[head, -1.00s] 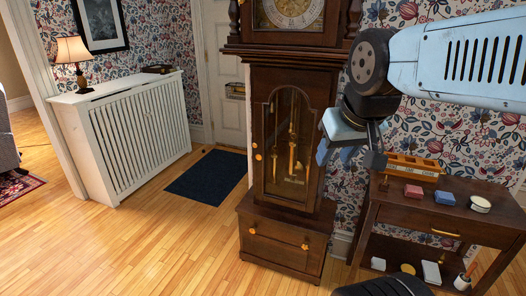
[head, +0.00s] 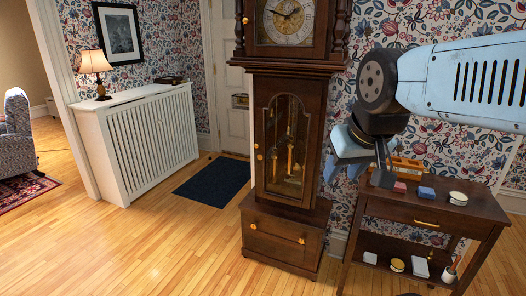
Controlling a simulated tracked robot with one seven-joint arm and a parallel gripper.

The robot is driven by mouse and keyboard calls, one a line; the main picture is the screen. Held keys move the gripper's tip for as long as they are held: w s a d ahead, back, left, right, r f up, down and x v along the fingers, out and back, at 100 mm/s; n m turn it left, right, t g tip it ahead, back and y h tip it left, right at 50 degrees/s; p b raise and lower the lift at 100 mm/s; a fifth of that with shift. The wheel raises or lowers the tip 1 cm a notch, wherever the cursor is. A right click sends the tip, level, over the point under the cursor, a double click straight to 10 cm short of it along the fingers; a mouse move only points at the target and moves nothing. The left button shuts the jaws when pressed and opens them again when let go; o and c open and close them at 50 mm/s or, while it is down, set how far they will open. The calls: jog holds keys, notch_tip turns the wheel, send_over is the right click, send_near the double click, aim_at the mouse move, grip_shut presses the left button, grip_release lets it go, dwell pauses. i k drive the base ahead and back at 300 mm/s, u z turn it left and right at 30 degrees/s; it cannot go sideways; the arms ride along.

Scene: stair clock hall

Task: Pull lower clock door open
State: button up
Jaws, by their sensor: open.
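The tall dark-wood clock (head: 323,128) stands against the wall in the middle of the head view. Its lower door (head: 284,190) has an arched glass pane, with the brass weights and pendulum behind it, and looks closed. A small orange-gold knob (head: 258,157) sits on the left side of this door. My gripper (head: 358,170) is open and empty, to the right of the clock and above the side table. It is apart from the knob, with the door's width between them. Part of the gripper is hidden by its own wrist.
A side table (head: 425,214) with small blocks and tins stands right of the clock, below my arm. A white radiator cover (head: 150,140) with a lamp (head: 95,66) is at left. A dark mat (head: 213,180) lies by the white door. The wooden floor in front is clear.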

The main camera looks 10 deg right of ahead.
aim_at(308, 93)
jog(key=u, duration=0.2)
jog(key=i, duration=0.95)
jog(key=z, duration=0.1)
